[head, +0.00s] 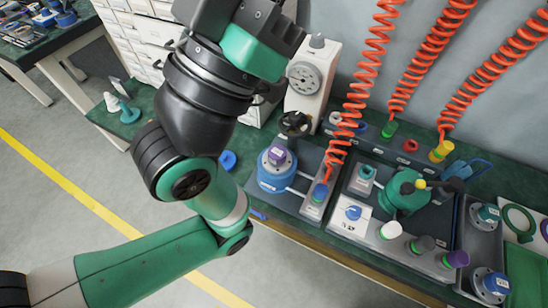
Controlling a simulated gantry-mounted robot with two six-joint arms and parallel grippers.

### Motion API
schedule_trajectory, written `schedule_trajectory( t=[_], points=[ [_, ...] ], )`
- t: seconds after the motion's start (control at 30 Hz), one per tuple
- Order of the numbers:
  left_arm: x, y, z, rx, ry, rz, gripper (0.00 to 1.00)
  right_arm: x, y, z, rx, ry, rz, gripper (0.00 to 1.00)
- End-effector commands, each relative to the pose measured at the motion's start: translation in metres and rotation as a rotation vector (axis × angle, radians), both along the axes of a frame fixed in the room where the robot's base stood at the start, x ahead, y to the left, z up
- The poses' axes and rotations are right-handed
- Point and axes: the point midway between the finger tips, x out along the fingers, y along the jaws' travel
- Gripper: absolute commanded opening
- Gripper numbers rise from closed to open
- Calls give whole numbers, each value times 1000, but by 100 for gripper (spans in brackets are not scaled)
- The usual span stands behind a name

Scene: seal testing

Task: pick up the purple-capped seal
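A seal with a purple cap (278,155) stands upright on the round blue fixture (278,175) left of the middle of the bench. A small post with a purple top (456,259) stands at the front right of the bench, in a row with other capped posts. My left arm comes in from the lower left and folds upward. Its black and green end (255,45) is at the top of the view, away from the purple-capped seal. Its fingertips do not show. My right gripper is not in view.
Orange coiled hoses (370,60) hang over the bench's back. A grey press with a dial (312,80) stands behind the blue fixture. A green fixture with a yellow-tipped lever (405,198) stands to the right. A grey tray (466,240) holds other seals at the right.

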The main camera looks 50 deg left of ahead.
Motion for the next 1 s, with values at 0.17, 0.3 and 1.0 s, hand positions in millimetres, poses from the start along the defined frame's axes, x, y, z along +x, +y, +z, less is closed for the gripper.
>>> schedule_trajectory(
  t=[0.17, 0.3, 1.0],
  points=[
    [0, 0, 0, 0, 0, 0, 0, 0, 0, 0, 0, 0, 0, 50],
    [0, 0, 0, 0, 0, 0, 0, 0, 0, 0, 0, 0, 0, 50],
    [0, 0, 0, 0, 0, 0, 96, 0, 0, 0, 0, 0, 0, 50]
  ],
)
